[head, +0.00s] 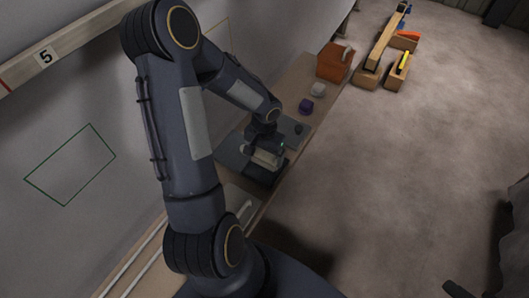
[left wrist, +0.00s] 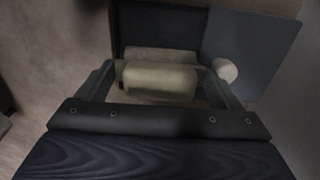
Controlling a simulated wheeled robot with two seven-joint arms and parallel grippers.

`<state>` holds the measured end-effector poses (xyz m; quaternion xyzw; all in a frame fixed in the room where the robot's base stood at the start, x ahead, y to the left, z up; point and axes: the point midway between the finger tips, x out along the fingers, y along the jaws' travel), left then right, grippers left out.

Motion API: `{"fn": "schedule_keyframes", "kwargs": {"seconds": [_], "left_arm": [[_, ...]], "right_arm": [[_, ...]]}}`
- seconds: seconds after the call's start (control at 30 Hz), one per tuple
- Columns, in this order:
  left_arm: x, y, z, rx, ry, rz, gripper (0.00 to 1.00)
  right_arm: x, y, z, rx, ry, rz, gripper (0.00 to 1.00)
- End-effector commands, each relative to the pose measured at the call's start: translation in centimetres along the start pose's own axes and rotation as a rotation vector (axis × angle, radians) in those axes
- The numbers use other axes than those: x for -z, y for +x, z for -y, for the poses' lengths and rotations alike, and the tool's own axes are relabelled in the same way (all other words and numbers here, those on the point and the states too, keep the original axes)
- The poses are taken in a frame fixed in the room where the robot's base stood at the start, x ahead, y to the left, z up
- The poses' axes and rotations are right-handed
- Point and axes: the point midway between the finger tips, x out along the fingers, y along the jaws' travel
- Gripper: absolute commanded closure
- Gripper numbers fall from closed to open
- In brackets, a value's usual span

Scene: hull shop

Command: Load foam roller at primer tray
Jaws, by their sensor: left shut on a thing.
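The cream foam roller (left wrist: 160,82) lies crosswise between the two fingers of my left gripper (left wrist: 162,84) in the left wrist view. The gripper is shut on it or on its frame; which part it grips is too dark to tell. In the head view the roller (head: 265,158) shows under my left gripper (head: 264,150), low at the dark primer tray (head: 262,176) on the bench. A pale strip (left wrist: 158,54) lies just behind the roller, in the dark tray (left wrist: 150,20). Whether the roller touches the tray is unclear. My right gripper is not clearly visible.
A round pale thing (left wrist: 225,70) is close beside the right finger. The wall runs close on the left; the floor (head: 430,150) is open.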

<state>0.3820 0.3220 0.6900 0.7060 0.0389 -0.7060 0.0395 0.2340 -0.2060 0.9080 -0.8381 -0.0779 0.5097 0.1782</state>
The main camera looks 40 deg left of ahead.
Motion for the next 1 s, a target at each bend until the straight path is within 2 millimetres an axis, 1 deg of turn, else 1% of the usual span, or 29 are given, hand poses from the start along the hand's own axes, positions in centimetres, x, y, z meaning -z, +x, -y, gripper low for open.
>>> {"fn": "schedule_keyframes", "kwargs": {"seconds": [0.7,1.0], "left_arm": [[0.02,0.92,-0.01,0.000,0.000,-0.001,0.31],[0.01,0.86,-0.01,0.000,0.000,0.000,0.31]], "right_arm": [[-0.39,0.76,-0.35,0.000,0.000,0.000,0.52],[-0.36,0.71,-0.33,0.000,0.000,0.000,0.52]]}}
